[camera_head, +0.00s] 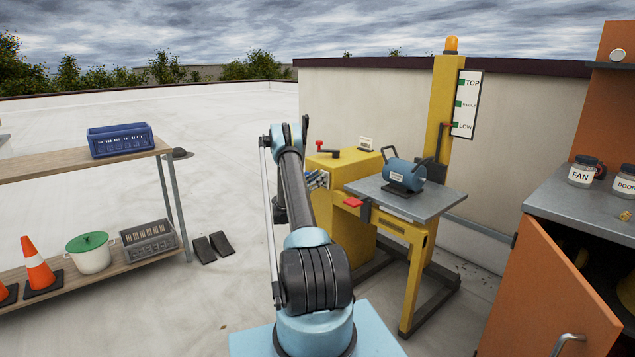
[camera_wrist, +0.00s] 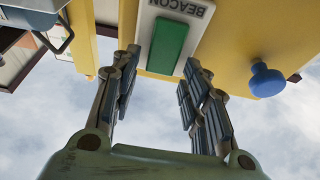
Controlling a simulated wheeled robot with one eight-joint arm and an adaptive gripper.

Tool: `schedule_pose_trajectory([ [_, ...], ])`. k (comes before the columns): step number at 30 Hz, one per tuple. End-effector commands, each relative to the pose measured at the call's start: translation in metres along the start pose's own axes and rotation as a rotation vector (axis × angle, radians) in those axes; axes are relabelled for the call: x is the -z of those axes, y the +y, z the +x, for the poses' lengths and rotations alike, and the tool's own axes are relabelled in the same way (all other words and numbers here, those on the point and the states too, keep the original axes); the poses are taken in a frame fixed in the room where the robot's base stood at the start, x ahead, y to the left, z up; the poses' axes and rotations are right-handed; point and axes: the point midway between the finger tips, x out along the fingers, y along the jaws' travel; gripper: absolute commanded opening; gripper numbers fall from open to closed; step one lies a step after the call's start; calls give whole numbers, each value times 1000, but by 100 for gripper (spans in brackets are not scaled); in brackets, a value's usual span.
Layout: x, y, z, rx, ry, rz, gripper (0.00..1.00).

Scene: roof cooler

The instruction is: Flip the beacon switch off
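The beacon switch (camera_wrist: 168,46) is a green rocker in a pale plate on yellow housing, with an upside-down BEACON label (camera_wrist: 182,6) in the wrist view. My gripper (camera_wrist: 160,82) is open and empty. Its two dark fingers are apart, pointing at the housing, with the green rocker showing between and beyond their tips. I cannot tell whether a finger touches the plate. In the head view my gripper (camera_head: 318,180) is at the left side of the yellow lift cabinet (camera_head: 350,215), and the switch is hidden. An orange beacon lamp (camera_head: 451,45) tops the yellow mast.
A blue knob (camera_wrist: 267,80) sticks out beside the switch. A red-handled lever (camera_head: 322,146) tops the cabinet. A lift platform (camera_head: 432,204) carries a blue tank (camera_head: 404,171). An orange cabinet door (camera_head: 545,290) stands open at right; a shelf (camera_head: 60,170) stands at left.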

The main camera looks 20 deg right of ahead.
Motion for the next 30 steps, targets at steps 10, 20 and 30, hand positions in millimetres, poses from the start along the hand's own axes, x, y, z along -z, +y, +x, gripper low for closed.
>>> schedule_pose_trajectory([
  [10, 0, 0, -1, 0, -1, 0, 47],
  [20, -1, -1, -46, 2, -1, 2, 47],
  [30, -1, 0, -104, 1, -1, 0, 47],
])
